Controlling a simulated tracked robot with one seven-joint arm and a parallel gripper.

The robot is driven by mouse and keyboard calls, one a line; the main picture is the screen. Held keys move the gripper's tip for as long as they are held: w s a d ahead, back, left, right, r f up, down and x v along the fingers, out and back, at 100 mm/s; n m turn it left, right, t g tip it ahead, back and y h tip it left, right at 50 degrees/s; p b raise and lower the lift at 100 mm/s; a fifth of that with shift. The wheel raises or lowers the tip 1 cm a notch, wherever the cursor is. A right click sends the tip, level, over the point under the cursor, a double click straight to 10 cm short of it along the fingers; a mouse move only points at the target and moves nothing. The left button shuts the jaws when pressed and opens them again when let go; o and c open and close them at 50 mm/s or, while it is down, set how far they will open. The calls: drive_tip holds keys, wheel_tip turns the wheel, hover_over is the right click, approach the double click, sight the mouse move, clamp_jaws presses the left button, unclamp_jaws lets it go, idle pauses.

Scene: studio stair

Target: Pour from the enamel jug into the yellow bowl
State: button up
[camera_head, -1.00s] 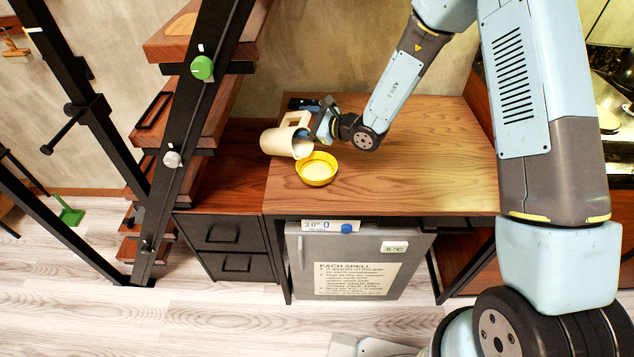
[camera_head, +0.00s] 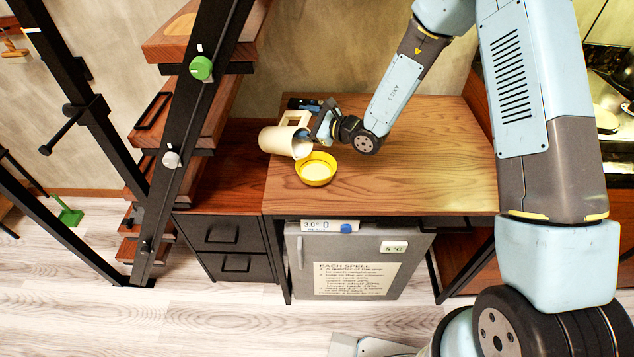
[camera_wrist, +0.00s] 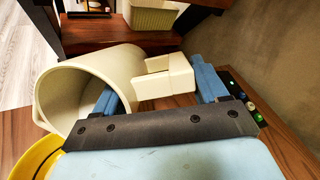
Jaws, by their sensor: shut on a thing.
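The cream enamel jug (camera_head: 278,141) is tipped on its side above the table, its mouth facing down and right by the upper left rim of the yellow bowl (camera_head: 328,174). My gripper (camera_head: 318,126) is shut on the jug's handle (camera_wrist: 165,82), to the right of the jug's body. The bowl stands upright on the table and looks pale inside. In the wrist view the open jug (camera_wrist: 75,85) shows its bare inner wall, and part of the bowl's rim (camera_wrist: 35,155) is at the lower left. No stream is clearly visible.
The wooden tabletop (camera_head: 420,160) is clear to the right of the bowl. A dark object (camera_head: 303,103) with small knobs lies behind the jug. A black stair frame with wooden treads (camera_head: 185,150) rises close on the left. A small grey fridge (camera_head: 358,262) stands below the table.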

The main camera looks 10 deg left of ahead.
drive_tip(key=shift+s+d+r+y, duration=0.1)
drive_tip(key=shift+d+r+y, duration=0.15)
drive_tip(key=shift+y, duration=0.35)
idle(0.9)
drive_tip(key=shift+s+d+r+t+y, duration=0.2)
drive_tip(key=shift+s+d+t+y, duration=0.15)
drive_tip(key=shift+d, duration=0.2)
idle(1.7)
drive_tip(key=shift+w+a, duration=0.3)
drive_tip(key=shift+a, duration=0.25)
drive_tip(key=h, duration=0.1)
drive_tip(key=a+h, duration=0.1)
drive_tip(key=h, duration=0.1)
drive_tip(key=shift+w+f, duration=0.3)
drive_tip(key=shift+f, duration=0.1)
drive_tip(key=shift+w+a+r+g+h, duration=0.1)
drive_tip(key=shift+a+r+g+h, duration=0.1)
drive_tip(key=shift+r+g+h, duration=0.3)
drive_tip(key=shift+f+m+h, duration=0.15)
drive_tip(key=shift+m+h, duration=0.15)
drive_tip(key=shift+h, duration=0.05)
